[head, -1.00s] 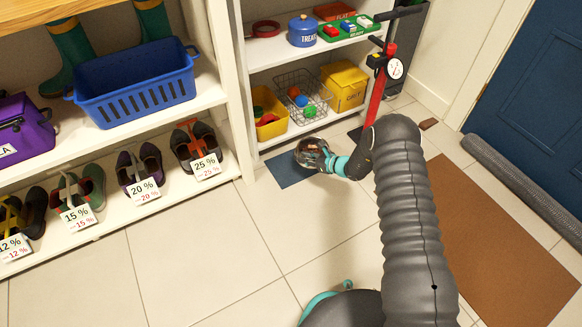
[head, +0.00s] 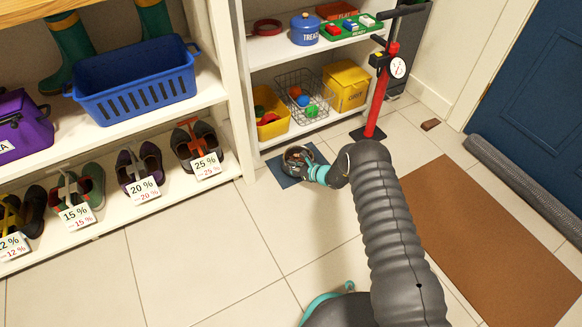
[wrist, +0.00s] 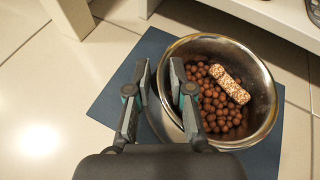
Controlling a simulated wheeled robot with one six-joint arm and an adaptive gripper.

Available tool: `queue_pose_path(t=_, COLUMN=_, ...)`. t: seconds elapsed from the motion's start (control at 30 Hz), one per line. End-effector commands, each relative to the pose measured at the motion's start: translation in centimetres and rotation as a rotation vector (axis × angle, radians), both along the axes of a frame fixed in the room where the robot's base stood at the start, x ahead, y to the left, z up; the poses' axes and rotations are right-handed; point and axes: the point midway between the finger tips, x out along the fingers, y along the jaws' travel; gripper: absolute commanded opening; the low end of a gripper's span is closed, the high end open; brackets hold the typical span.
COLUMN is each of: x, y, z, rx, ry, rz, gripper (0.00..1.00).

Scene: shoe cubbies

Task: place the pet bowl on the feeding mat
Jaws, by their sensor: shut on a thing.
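The metal pet bowl (head: 290,155) holds round brown kibble and a speckled bar-shaped piece, seen clearly in the wrist view (wrist: 262,128). It is upright over the dark blue feeding mat (head: 284,179). The mat shows around the bowl's left and lower right in the wrist view (wrist: 112,98). I cannot tell whether the bowl's base touches the mat. My gripper (head: 308,166) is at the bowl's near right side in the head view. In the wrist view my gripper's fingers (wrist: 160,82) are shut on the bowl's rim, one inside and one outside.
Behind the mat stands a white shelf with a wire basket (head: 303,97), a yellow bin (head: 346,86) and a blue treats pot (head: 304,30). A red floor pump (head: 378,100) stands right of the mat. A brown doormat (head: 490,235) lies at right. Floor tiles at front left are clear.

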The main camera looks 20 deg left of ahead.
Motion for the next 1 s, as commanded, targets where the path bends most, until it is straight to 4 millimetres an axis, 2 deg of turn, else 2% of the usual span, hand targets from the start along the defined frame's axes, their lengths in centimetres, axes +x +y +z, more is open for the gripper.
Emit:
queue_pose_path(t=0.17, x=0.0, y=0.0, z=-0.1, rx=0.001, ry=-0.001, rz=0.001, gripper=0.0)
queue_pose_path(t=0.2, x=0.0, y=0.0, z=-0.1, rx=0.0, ry=0.0, rz=0.0, gripper=0.29)
queue_pose_path(t=0.27, x=0.0, y=0.0, z=-0.1, rx=0.0, ry=0.0, rz=0.0, gripper=0.44)
queue_pose_path(t=0.3, x=0.0, y=0.0, z=-0.1, rx=0.0, ry=0.0, rz=0.0, gripper=0.48)
queue_pose_path(t=0.67, x=0.0, y=-0.2, z=0.2, rx=0.0, ry=0.001, rz=0.0, gripper=0.48)
queue_pose_path(t=0.77, x=-0.2, y=-1.1, z=0.7, rx=-0.001, ry=0.001, rz=-0.001, gripper=0.48)
queue_pose_path(t=1.0, x=-1.5, y=-5.2, z=2.6, rx=0.0, ry=0.002, rz=-0.003, gripper=0.48)
